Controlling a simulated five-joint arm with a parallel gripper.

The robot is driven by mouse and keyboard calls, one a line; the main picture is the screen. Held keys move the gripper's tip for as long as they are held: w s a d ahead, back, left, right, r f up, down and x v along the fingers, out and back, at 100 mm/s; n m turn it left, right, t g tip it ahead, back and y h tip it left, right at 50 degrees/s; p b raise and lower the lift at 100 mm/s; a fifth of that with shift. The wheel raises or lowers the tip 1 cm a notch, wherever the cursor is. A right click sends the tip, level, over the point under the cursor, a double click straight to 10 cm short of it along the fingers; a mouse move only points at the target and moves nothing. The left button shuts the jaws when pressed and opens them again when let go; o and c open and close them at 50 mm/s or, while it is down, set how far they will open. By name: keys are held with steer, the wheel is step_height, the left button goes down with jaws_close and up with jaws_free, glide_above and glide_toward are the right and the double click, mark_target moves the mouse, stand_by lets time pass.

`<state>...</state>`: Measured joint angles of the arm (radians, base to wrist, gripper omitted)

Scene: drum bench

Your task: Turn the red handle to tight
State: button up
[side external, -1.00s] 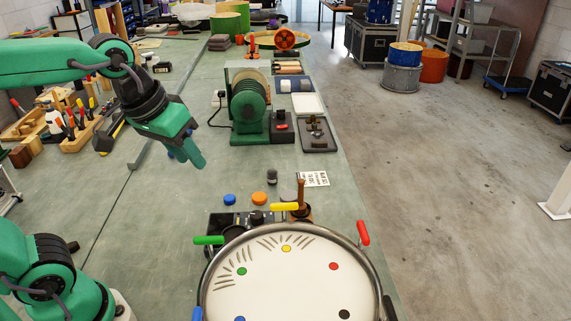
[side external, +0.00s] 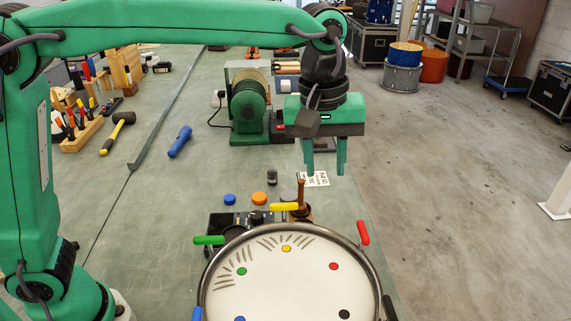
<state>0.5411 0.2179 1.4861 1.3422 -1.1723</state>
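The red handle (side external: 363,232) stands at the drum's upper right rim, tilted, beside a red dot (side external: 333,266) on the white drumhead. The drum (side external: 262,290) lies face up at the bottom of the view. My gripper (side external: 325,172) points down in the air beyond the drum, above and to the left of the red handle and apart from it. Two green fingers show with a gap between them and nothing visible in it.
Other handles ring the drum: yellow (side external: 284,206), green (side external: 209,240), blue (side external: 197,314) and black (side external: 389,307). A brown upright post (side external: 301,194) stands behind the rim. A blue-handled tool (side external: 180,141) lies on the bench at left. A green grinder-like machine (side external: 248,105) stands farther back.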

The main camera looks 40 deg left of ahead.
steer(key=n, duration=0.2)
glide_above(364, 230)
step_height(364, 230, down, 3)
steer(key=shift+r+g+y, duration=0.1)
steer(key=shift+g+y, duration=0.2)
steer(key=shift+g, duration=0.1)
steer(key=shift+f, duration=4)
steer(key=shift+c, duration=0.2)
jaws_close()
